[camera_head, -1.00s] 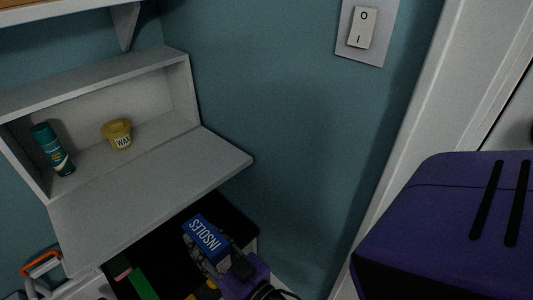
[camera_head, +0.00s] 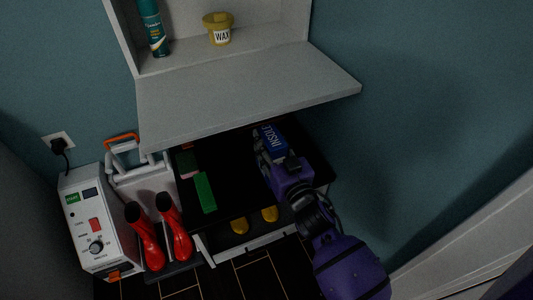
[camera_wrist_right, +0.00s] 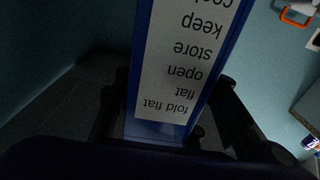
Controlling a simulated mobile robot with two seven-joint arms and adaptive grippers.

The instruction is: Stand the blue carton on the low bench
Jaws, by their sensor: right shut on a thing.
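The blue carton (camera_head: 271,141), lettered "INSOLES", is in my right gripper (camera_head: 272,160) in the head view, over the back right part of the black-topped low bench (camera_head: 235,165). Whether its base touches the bench is hidden. In the right wrist view the carton (camera_wrist_right: 190,60) fills the middle, with a white text panel that reads upside down. The dark fingers of my right gripper (camera_wrist_right: 168,112) are on either side of it. My left gripper is not in view.
A grey fold-down shelf (camera_head: 240,90) overhangs the bench's back, with a wax tub (camera_head: 218,30) and a spray can (camera_head: 154,28) behind it. A green block (camera_head: 205,192) lies on the bench's left. Red boots (camera_head: 175,228) and a white control box (camera_head: 95,225) stand left.

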